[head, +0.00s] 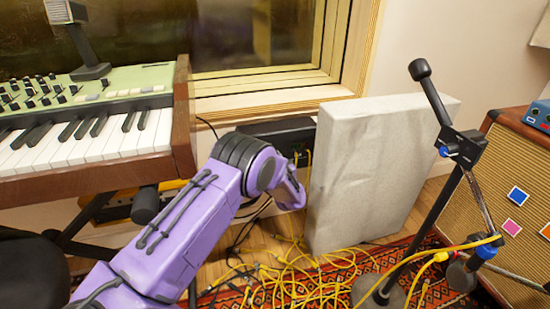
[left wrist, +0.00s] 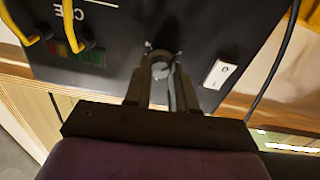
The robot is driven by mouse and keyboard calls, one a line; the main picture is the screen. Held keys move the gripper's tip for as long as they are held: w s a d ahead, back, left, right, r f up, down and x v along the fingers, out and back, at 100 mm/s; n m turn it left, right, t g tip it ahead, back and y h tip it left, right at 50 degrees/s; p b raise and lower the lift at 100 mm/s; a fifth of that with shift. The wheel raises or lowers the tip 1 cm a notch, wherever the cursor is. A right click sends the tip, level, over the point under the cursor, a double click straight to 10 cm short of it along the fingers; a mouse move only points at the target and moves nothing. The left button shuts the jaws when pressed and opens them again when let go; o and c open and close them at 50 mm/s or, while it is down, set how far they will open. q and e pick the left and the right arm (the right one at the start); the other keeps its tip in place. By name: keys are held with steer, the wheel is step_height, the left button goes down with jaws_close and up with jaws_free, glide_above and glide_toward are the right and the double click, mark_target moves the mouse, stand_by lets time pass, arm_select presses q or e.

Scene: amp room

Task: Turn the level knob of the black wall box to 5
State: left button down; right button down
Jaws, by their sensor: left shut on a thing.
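The black wall box (left wrist: 120,25) fills the upper part of the left wrist view, with markings on its face. It also shows in the head view (head: 280,127), low on the wall under the window, partly hidden by my left arm. The level knob (left wrist: 161,68) is a small dark round knob on the box face, with small pale marks around it. My left gripper (left wrist: 161,60) is shut on the knob, one finger on each side. Its pointer and the numbers are too small and dark to read. In the head view my arm hides the gripper and knob. My right gripper is not in view.
A white rocker switch (left wrist: 219,74) sits right of the knob; yellow cables (left wrist: 75,55) plug in at the left. A grey panel (head: 365,165), a microphone stand (head: 425,235) and an amp (head: 515,200) stand right. A keyboard (head: 90,140) is left. Yellow cables (head: 290,275) litter the floor.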

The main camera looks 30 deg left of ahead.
arm_select(q)
steer(key=shift+w+m+g+p, duration=0.15)
steer(key=shift+m+p, duration=0.45)
steer(key=shift+m, duration=5.55)
steer(key=shift+s+m+g+p, duration=0.1)
steer(key=shift+m+g+p, duration=0.3)
steer(key=shift+m, duration=5.75)
steer(key=shift+a, duration=0.1)
steer(key=c, duration=0.9)
jaws_free()
steer(key=shift+f, duration=0.1)
steer(key=shift+c, duration=0.2)
steer(key=shift+d, duration=0.2)
